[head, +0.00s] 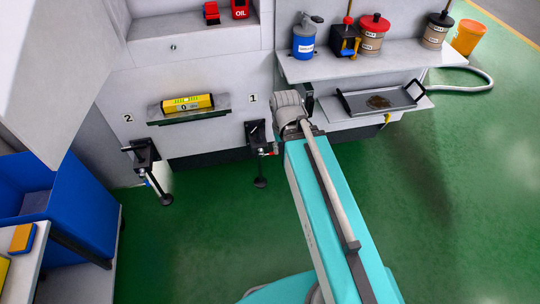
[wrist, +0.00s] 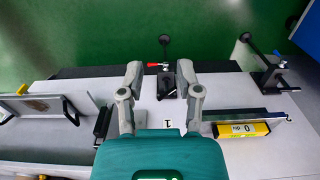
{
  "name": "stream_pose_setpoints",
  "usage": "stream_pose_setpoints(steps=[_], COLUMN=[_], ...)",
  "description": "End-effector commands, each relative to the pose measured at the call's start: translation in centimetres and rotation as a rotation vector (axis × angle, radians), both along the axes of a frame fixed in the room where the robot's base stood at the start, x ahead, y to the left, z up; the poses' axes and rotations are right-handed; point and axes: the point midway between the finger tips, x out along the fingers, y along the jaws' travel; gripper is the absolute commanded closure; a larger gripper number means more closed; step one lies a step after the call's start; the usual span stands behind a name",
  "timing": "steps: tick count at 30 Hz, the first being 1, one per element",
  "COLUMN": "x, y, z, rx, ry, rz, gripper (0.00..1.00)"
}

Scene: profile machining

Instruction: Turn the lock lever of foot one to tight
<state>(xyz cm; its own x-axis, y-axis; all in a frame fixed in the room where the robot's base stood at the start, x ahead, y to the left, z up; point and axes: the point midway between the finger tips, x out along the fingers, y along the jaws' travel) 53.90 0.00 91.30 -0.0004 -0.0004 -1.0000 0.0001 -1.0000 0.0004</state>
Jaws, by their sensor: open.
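Foot one is a black bracket (head: 256,133) under the label 1 on the machine's front, with a round pad (head: 260,183) below it. Its lock lever has a red tip (head: 272,152) pointing right in the head view, close beside my arm. In the wrist view, the foot one bracket (wrist: 167,84) and the red lever tip (wrist: 153,65) show between the fingers of my gripper (wrist: 159,72). My gripper is open and empty, and the lever appears beyond it. I cannot tell the exact gap. In the head view my arm's end hides the fingers.
Foot two (head: 145,157), with a blue-tipped lever, is to the left. A yellow level (head: 187,104) lies on a ledge between the labels. A grey tray (head: 378,100) sits on a shelf at right. A blue bin (head: 70,210) stands at left. The green floor in front is clear.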

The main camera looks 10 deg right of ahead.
Motion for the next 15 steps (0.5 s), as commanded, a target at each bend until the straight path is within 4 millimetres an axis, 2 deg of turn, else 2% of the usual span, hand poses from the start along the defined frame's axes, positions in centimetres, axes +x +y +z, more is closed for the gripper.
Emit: stream_pose_setpoints(steps=[1,5,6,15], x=[0.2,1.2,1.7,7.0], y=[0.0,-0.1,-0.2,-0.7], z=[-0.3,-1.3,-1.8,-6.8], rx=[0.000,0.000,0.000,0.000], ry=[0.000,0.000,0.000,0.000], rz=[0.000,0.000,0.000,0.000], gripper=[0.73,0.98,1.00,1.00])
